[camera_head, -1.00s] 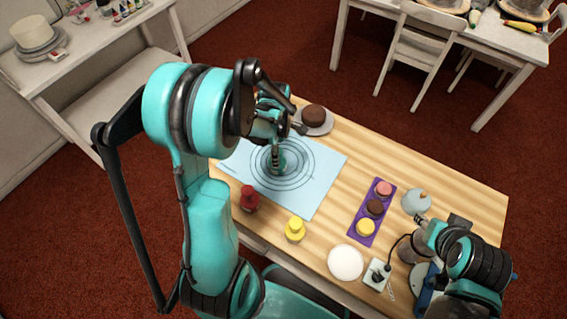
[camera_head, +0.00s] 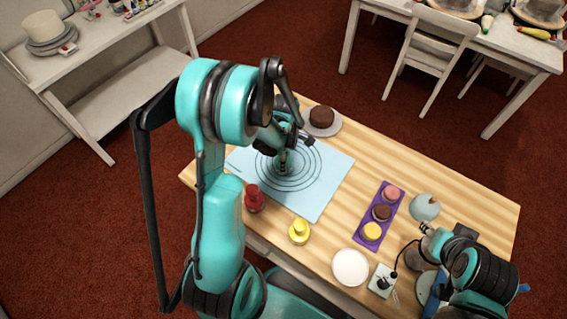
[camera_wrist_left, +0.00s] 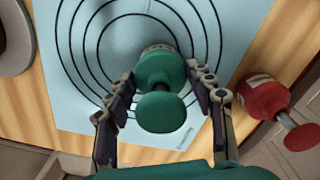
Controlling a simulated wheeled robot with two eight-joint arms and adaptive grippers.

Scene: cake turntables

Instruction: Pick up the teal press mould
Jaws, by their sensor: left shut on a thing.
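The teal press mould (camera_wrist_left: 160,100) has a round knob and a wider body, and stands over the ringed pale blue mat (camera_wrist_left: 225,40) in the left wrist view. My left gripper (camera_wrist_left: 164,106) has one finger on each side of it and is shut on it. In the head view my left gripper (camera_head: 283,166) is over the rings, and the mould is mostly hidden by the gripper. I cannot tell whether the mould touches the mat. My right gripper (camera_head: 427,230) is at the lower right of the table, beside a grey round thing (camera_head: 425,207); its fingers are unclear.
A red press mould (camera_head: 254,198) and a yellow one (camera_head: 300,232) stand near the mat's front edge. A purple tray (camera_head: 366,213) holds three cakes. A brown cake (camera_head: 321,117) sits on a plate behind the mat. A white disc (camera_head: 351,267) lies near the front edge.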

